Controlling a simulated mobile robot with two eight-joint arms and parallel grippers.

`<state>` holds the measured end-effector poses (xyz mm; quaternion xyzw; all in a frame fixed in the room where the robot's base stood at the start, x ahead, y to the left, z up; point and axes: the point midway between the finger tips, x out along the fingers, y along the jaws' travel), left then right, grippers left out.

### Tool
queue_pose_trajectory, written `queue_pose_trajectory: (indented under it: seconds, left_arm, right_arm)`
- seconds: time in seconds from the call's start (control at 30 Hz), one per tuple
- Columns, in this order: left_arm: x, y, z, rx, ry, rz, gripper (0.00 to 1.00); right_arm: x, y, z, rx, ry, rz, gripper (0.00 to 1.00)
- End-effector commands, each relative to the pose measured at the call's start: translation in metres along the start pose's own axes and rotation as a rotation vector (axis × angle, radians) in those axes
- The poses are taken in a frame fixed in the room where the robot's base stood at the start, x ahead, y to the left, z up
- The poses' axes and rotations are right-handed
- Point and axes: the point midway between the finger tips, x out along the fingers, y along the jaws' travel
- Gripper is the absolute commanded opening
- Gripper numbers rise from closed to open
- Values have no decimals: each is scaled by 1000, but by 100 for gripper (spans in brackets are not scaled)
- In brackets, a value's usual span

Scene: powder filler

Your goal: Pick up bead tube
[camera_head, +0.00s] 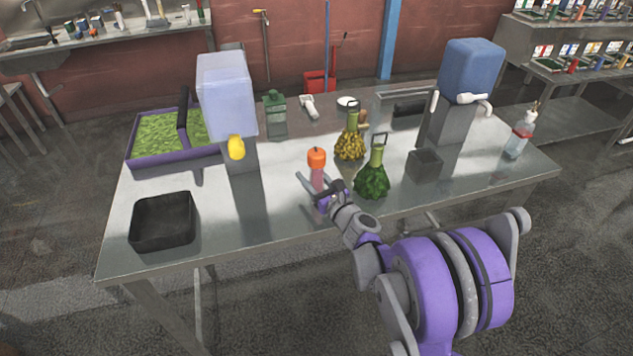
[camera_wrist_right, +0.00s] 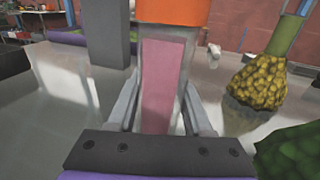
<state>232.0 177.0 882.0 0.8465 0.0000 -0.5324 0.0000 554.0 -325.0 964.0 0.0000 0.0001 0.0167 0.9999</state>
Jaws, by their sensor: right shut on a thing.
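The bead tube (camera_head: 318,175) is a clear tube with pink contents and an orange cap, standing upright near the front middle of the metal table. In the right wrist view the tube (camera_wrist_right: 163,85) fills the middle, its orange cap cut off by the top edge. My right gripper (camera_head: 317,184) is shut on the tube's body, below the cap, with a finger on each side (camera_wrist_right: 160,105). Whether the tube's base touches the table is hidden by the gripper. My left gripper is not in view.
A green-based flask (camera_head: 372,182) and a yellow one (camera_head: 350,146) stand close right of the tube. A black bin (camera_head: 163,222) is at front left. Two dispensers, pale (camera_head: 227,95) and blue (camera_head: 470,70), stand on the table (camera_head: 275,215).

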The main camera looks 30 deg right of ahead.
Motion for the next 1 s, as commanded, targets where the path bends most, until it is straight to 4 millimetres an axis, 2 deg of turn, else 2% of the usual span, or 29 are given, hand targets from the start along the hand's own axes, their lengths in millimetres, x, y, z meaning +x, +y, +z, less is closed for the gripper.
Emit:
queue_pose_trajectory:
  seconds: [0.03,0.1,0.13,0.47,0.57,0.8,1.0]
  left_arm:
    - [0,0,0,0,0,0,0]
    - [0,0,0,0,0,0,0]
    - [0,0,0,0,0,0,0]
    - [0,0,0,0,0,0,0]
    - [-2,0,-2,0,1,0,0]
    - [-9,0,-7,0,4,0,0]
    - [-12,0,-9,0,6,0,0]
  right_arm:
    - [0,0,0,0,0,0,14]
    - [0,0,0,0,0,0,1]
    - [0,0,0,0,0,0,0]
    - [0,0,3,0,0,0,0]
    - [0,0,13,0,-1,0,0]
    - [0,0,62,1,-1,0,0]
    - [0,0,92,0,-1,0,0]
